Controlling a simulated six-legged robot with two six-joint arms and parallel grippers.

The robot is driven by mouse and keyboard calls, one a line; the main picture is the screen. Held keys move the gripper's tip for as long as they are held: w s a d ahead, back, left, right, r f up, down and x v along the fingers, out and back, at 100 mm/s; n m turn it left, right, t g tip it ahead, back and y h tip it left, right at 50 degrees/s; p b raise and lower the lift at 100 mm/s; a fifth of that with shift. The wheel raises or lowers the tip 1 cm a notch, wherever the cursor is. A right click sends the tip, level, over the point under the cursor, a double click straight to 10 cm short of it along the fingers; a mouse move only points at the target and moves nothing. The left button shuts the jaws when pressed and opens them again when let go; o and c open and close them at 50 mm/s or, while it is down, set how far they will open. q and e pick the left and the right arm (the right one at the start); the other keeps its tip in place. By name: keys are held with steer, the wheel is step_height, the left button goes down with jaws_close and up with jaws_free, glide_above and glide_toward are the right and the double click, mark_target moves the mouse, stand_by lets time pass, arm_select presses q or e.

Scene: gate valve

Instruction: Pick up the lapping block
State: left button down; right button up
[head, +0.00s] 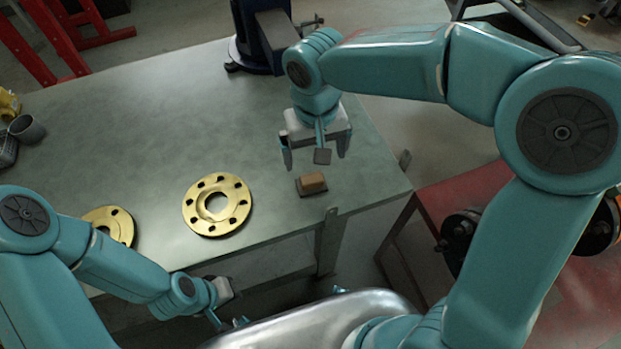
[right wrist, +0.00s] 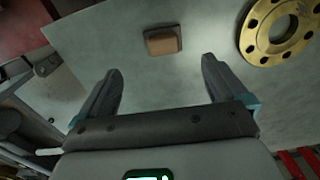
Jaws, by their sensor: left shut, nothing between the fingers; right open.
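The lapping block (head: 312,184) is a small brown block on a thin dark base, lying near the table's right front corner. In the right wrist view the block (right wrist: 162,42) shows beyond and between the fingertips. My right gripper (head: 315,156) points down above and just behind the block, open and empty. Its two spread fingers (right wrist: 162,68) do not touch the block. My left gripper (head: 228,320) is low at the table's front edge, shut and empty, far from the block.
A gold flange ring (head: 217,205) with bolt holes lies left of the block, and also shows in the right wrist view (right wrist: 281,32). A second gold ring (head: 112,224) is partly behind my left arm. A dark blue vise (head: 262,35) stands at the back. The table's middle is clear.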

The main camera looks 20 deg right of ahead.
mark_target(312, 178)
step_height(312, 178, down, 5)
steer(key=shift+s+f, duration=0.1)
steer(key=shift+s, duration=0.05)
steer(key=f, duration=0.5)
steer(key=shift+w+a, duration=0.25)
steer(key=shift+w, duration=0.05)
steer(key=c, duration=1.4)
step_height(312, 178, up, 20)
steer(key=shift+p, duration=0.85)
steer(key=o, duration=0.5)
steer(key=shift+c, duration=0.2)
steer(key=shift+w, duration=0.1)
steer(key=shift+c, duration=0.4)
